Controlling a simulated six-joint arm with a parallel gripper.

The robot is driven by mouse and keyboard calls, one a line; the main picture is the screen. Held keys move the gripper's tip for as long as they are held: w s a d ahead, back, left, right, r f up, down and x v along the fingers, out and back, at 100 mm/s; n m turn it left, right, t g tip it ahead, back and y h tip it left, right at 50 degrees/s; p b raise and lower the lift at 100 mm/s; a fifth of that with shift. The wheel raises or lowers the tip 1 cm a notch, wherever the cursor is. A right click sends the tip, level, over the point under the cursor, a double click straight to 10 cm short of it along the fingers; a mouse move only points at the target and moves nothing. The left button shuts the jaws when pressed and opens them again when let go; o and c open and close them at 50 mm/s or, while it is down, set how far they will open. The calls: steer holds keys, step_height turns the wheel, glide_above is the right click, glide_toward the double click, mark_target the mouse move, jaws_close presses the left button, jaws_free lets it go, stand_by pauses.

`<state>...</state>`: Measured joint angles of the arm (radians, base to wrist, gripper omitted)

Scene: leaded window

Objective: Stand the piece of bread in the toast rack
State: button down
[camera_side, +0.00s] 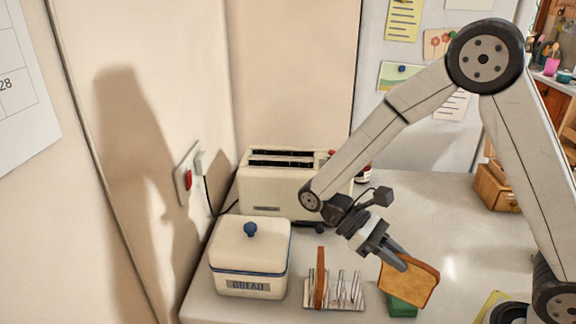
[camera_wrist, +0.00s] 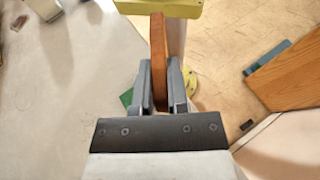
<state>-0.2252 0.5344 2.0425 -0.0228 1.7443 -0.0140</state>
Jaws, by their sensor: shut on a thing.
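My gripper (camera_side: 393,261) is shut on a piece of bread (camera_side: 418,284), a brown-crusted slice held tilted in the side view. In the wrist view the bread (camera_wrist: 158,50) shows edge-on between the two grey fingers (camera_wrist: 161,72). The silver toast rack (camera_side: 350,294) stands on the counter to the left of the held slice, apart from it. Another slice (camera_side: 320,278) stands upright at the rack's left end; the wire slots to its right look empty. The toast rack is not clearly visible in the wrist view.
A cream bread bin (camera_side: 250,262) with a blue knob stands left of the rack. A cream toaster (camera_side: 270,185) is behind it. A green object (camera_side: 402,307) lies below the held bread, partly hidden. The counter (camera_side: 460,215) is clear behind and right of the bread.

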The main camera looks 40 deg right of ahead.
steer(key=w+a+n+t+h, duration=0.3)
steer(key=n+t, duration=0.8)
steer(key=n, duration=0.1)
steer(key=w+a+r+n+t+h, duration=0.1)
steer(key=w+a+n+t+h, duration=0.2)
steer(key=n+t, duration=0.8)
steer(key=shift+w+n+t, duration=0.3)
steer(key=shift+w+n, duration=0.3)
steer(key=shift+w, duration=0.15)
steer(key=shift+f, duration=0.1)
steer(key=shift+d+f, duration=0.1)
steer(key=shift+f, duration=3.45)
steer(key=c, duration=0.6)
jaws_free()
